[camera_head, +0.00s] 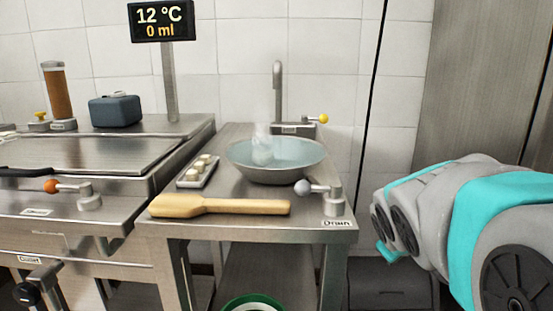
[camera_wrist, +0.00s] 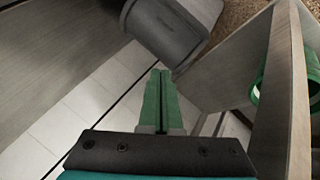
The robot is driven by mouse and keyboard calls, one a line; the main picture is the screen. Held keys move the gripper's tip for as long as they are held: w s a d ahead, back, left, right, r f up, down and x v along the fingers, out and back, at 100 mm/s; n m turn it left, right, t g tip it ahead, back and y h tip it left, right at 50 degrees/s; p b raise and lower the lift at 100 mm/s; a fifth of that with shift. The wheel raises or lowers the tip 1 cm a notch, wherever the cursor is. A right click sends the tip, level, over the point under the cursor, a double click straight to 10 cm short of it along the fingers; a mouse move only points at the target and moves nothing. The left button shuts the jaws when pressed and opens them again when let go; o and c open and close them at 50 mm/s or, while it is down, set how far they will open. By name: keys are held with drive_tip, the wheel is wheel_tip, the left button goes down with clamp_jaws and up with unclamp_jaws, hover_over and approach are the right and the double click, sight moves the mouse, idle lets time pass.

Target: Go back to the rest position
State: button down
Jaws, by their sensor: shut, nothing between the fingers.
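My gripper (camera_wrist: 160,75) shows in the wrist view as two green fingers pressed together, with nothing between them. It points past the side of a metal table toward the floor area and touches nothing that I can see. In the head view my grey and turquoise arm is folded at the right edge, and the fingers are hidden there. The arm is to the right of the metal table (camera_head: 225,226) and clear of it.
A basin of water (camera_head: 309,162), a wooden paddle (camera_head: 220,206) and a small tray (camera_head: 186,180) stand on the table. A Drain lever (camera_head: 318,190) is at its front right corner. A grey bin (camera_wrist: 165,32) stands close beyond my fingers. A green round object (camera_head: 253,303) is below the table.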

drive_tip(key=s+a+f+m+g+y, duration=0.1)
drive_tip(key=s+a+f+g, duration=0.2)
drive_tip(key=s, duration=0.6)
drive_tip(key=s+a+f+m+g+y, duration=0.1)
drive_tip(key=s+a+f+m+g, duration=0.1)
drive_tip(key=s+f, duration=0.3)
drive_tip(key=s+a+f+m+g+y, duration=0.1)
drive_tip(key=s+a+f+m+g, duration=0.1)
drive_tip(key=s, duration=1.1)
wheel_tip(320, 180, down, 3)
drive_tip(key=a+g, duration=0.1)
drive_tip(key=a, duration=0.1)
drive_tip(key=shift+s+a+g+y, duration=0.25)
drive_tip(key=shift+a+g+y, duration=0.05)
drive_tip(key=shift+a+y, duration=0.1)
